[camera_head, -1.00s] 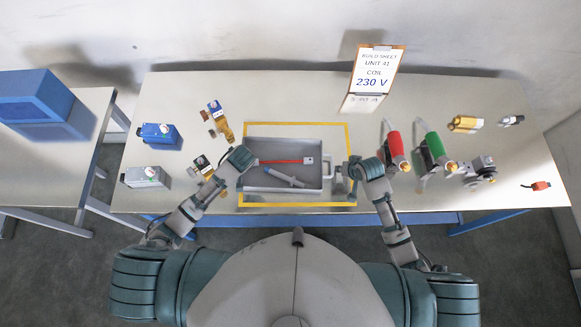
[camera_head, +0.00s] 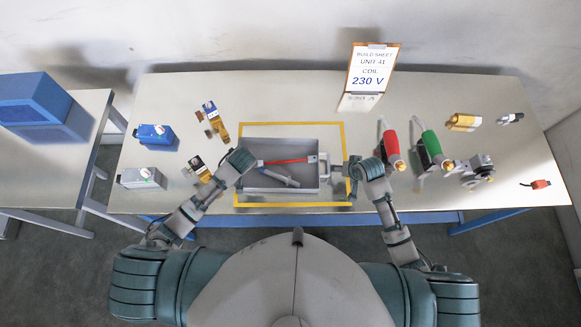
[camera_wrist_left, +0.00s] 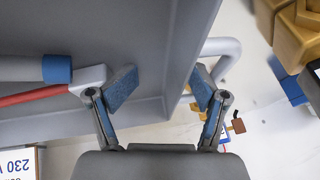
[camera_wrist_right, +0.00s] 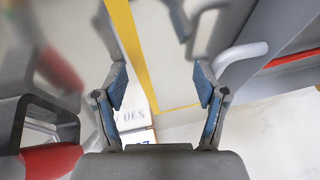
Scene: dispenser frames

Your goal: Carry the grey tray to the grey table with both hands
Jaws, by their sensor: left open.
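The grey tray (camera_head: 306,187) sits on the main table inside a yellow outline. It holds a red tool (camera_head: 288,161) and a grey tool with a blue end (camera_head: 280,179). My left gripper (camera_wrist_left: 162,87) is open at the tray's left end. One finger is inside the tray and the other outside, with the end wall between them; the left handle (camera_wrist_left: 225,52) is beside the outer finger. My right gripper (camera_wrist_right: 160,84) is open just outside the right end. The right handle (camera_wrist_right: 243,54) is beside its fingers, not between them.
Another grey table (camera_head: 40,178) stands at the left with a blue box (camera_head: 35,100) and free surface in front. A gap separates it from the main table (camera_head: 250,95). Blue and grey units lie left of the tray; red (camera_head: 389,143) and green (camera_head: 431,143) tools stand right.

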